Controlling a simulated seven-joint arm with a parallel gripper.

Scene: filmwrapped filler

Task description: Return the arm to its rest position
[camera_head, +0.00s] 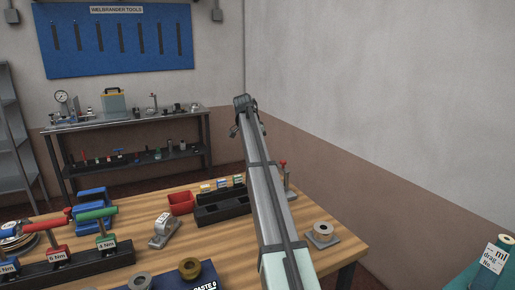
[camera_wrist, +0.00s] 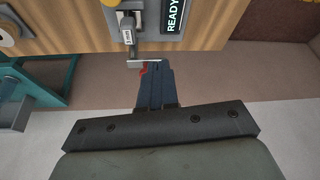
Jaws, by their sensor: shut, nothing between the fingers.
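My arm rises from the lower right of the head view, reaching up and away over the wooden workbench (camera_head: 130,210). My gripper (camera_head: 237,130) is at its far end, high in the picture against the wall, small and partly hidden by the arm. In the wrist view my gripper (camera_wrist: 151,68) has its dark fingers together with nothing between them. Beyond the tips, the bench edge (camera_wrist: 205,43) shows with a small metal fitting and a plate marked READY.
The bench holds red and green torque tools (camera_head: 95,214), a red bin (camera_head: 181,203), a black tray (camera_head: 222,206) and a roll on a grey base (camera_head: 322,234). A side table (camera_head: 125,124) with tools stands at the back. A plain wall (camera_head: 390,110) is at right.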

